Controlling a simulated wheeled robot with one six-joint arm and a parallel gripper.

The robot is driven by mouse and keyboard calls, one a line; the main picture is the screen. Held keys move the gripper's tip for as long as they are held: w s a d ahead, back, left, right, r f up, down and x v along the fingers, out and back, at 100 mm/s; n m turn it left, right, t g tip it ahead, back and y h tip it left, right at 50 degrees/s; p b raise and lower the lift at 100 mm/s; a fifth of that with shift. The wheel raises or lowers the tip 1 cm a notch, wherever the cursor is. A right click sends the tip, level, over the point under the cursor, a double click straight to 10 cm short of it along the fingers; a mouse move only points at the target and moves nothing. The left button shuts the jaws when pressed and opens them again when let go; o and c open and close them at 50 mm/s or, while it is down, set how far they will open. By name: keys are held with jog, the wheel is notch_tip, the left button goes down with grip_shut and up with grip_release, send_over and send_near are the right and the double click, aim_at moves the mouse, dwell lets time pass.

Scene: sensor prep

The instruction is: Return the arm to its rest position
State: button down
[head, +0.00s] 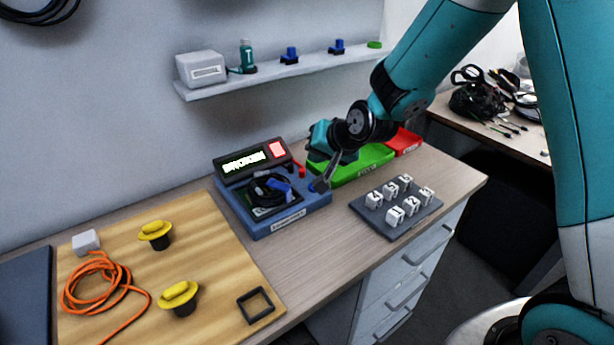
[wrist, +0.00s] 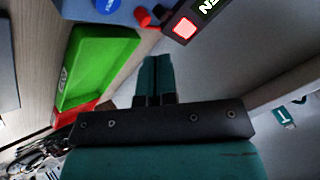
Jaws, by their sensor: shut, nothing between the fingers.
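My gripper (head: 322,183) is at the end of my teal arm in the head view, just right of the blue device (head: 287,218) on the bench. In the wrist view my gripper's fingers (wrist: 155,62) are together, with nothing between them. The device has a lit display, a red lit square and a dark cable coil with a blue plug on top. In the head view my gripper's tip overlaps the device's right edge; whether they touch I cannot tell.
A green tray (head: 372,160) and a red tray (head: 407,141) stand behind my gripper. A dark block with white numbered pieces (head: 384,222) lies to the right. A wall shelf (head: 290,71) runs above. A wooden board (head: 215,290) holds yellow-topped knobs and an orange cable.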

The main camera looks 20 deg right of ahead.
jog(key=s+a+r+n+g, duration=0.1)
jog(key=s+r+n+g, duration=0.1)
jog(key=s, duration=0.8)
jog(key=s+a+r+n+g, duration=0.2)
jog(key=s+r+n, duration=0.3)
jog(key=s, duration=0.5)
jog(key=s+a+r+n+g, duration=0.2)
jog(key=s+r+n+g, duration=0.2)
jog(key=s, duration=0.7)
jog(key=shift+r, duration=0.3)
